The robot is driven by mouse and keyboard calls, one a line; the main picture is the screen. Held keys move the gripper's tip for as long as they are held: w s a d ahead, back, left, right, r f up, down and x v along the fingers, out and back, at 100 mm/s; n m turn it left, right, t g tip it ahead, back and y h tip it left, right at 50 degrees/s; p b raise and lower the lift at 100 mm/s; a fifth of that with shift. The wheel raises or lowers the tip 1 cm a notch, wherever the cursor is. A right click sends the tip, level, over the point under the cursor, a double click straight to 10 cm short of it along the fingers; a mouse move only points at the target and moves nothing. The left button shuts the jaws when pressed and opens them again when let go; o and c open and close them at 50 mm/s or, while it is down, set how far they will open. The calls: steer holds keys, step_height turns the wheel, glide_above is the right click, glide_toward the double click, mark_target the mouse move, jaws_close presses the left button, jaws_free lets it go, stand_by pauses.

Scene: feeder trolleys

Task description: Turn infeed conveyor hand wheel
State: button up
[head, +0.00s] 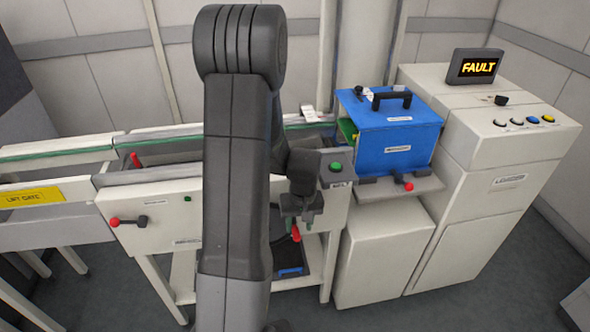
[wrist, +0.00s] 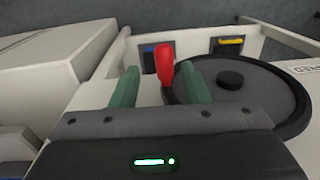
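The infeed conveyor hand wheel is a dark disc (wrist: 275,98) with a raised hub, at the right in the wrist view. Its red handle (wrist: 165,62) stands up near the rim's left side. My gripper (wrist: 157,75) has green fingers apart, one on each side of the handle. The handle looks closer to the right finger, and I cannot tell if they touch. In the head view my gripper (head: 308,224) is at the conveyor front, with the red handle (head: 296,233) just below it. The wheel is mostly hidden there by my arm.
A blue box (head: 395,140) with a black grip sits on a shelf right of the conveyor. Beside it a cabinet (head: 510,180) carries a display (head: 476,66) reading FAULT. A red-knobbed lever (head: 115,221) and a yellow-labelled lift gate (head: 35,197) are at the left.

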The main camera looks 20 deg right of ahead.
steer(key=r, duration=0.1)
steer(key=a+r+p, duration=0.1)
steer(key=r+p, duration=0.1)
steer(key=shift+w+a+r, duration=0.25)
steer(key=shift+w+a, duration=0.05)
steer(key=shift+a, duration=0.05)
step_height(320, 180, up, 13)
steer(key=shift+s+d+f, duration=0.15)
steer(key=shift+d+f, duration=0.05)
steer(key=shift+d, duration=0.2)
